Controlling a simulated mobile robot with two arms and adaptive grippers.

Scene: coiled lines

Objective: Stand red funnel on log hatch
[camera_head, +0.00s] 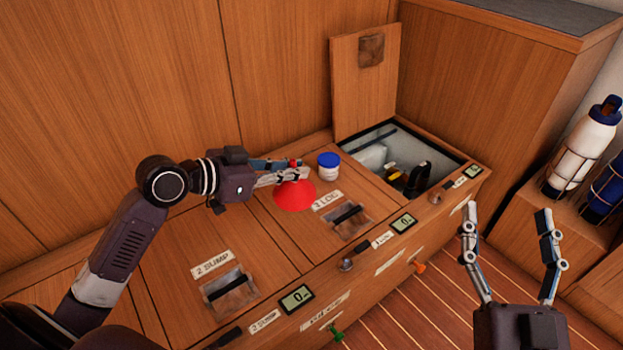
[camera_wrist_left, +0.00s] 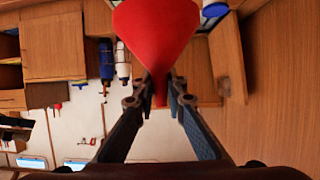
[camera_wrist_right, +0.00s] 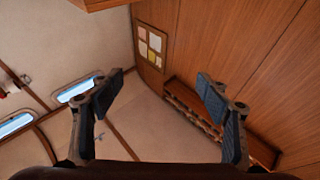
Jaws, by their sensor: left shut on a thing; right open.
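The red funnel (camera_head: 295,196) is upright with its wide mouth down and its narrow spout up. My left gripper (camera_head: 296,173) is shut on the spout from the left. The left wrist view shows the funnel's cone (camera_wrist_left: 156,35) beyond the fingertips (camera_wrist_left: 160,88), with the spout between them. The funnel is at the back left part of the log hatch (camera_head: 352,190), beside its label. I cannot tell whether its rim touches the lid. My right gripper (camera_head: 510,225) is open and empty over the floor at the right. It also shows open in the right wrist view (camera_wrist_right: 165,85).
A white jar with a blue lid (camera_head: 329,166) stands just right of the funnel. An open compartment (camera_head: 400,160) holding several items lies further right, its lid (camera_head: 365,85) raised. The sump hatch (camera_head: 215,265) is at the left. Bottles (camera_head: 585,150) stand in racks at the far right.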

